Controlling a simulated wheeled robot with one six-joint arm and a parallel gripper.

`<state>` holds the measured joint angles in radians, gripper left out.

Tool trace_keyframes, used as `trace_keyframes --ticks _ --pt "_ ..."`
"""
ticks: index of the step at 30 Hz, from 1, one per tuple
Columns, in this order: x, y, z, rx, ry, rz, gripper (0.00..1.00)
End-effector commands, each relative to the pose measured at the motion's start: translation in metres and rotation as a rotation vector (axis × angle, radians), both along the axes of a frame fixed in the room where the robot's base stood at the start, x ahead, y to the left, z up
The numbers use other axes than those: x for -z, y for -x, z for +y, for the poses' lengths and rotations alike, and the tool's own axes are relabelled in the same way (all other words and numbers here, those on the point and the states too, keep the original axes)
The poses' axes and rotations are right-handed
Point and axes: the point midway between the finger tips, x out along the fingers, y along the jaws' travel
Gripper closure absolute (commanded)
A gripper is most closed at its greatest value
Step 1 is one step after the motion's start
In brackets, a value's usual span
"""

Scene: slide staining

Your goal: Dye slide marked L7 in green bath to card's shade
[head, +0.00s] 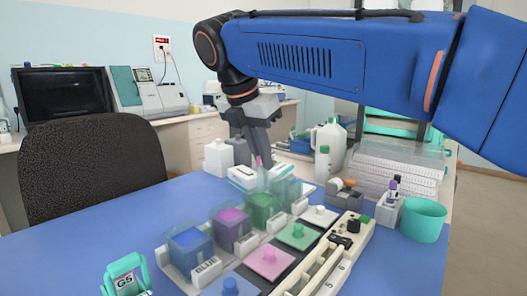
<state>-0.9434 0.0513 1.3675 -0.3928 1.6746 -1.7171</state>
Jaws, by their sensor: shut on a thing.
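My gripper (262,150) points down above the far end of the row of baths and is shut on a thin slide (258,162). Only a small, pinkish part of the slide shows, and no mark on it is legible. The green bath (262,209) is a clear box of green liquid, just below and in front of the gripper. The slide looks above or behind this bath; I cannot tell its exact depth. A teal holder marked G5 (125,276) stands at the front left. I cannot make out the shade card for certain.
A blue bath (190,247) labelled BLUE and a purple bath (231,226) stand nearer. A teal cup (423,220) stands at right. The blue table (80,228) is clear at left.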

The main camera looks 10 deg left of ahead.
Motion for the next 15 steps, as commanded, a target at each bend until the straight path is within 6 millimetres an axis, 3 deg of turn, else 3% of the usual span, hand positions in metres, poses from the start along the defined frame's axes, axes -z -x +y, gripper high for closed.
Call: trace_keyframes --ticks 15 --pt "0.034 0.0 0.0 0.0 0.001 0.0 1.0"
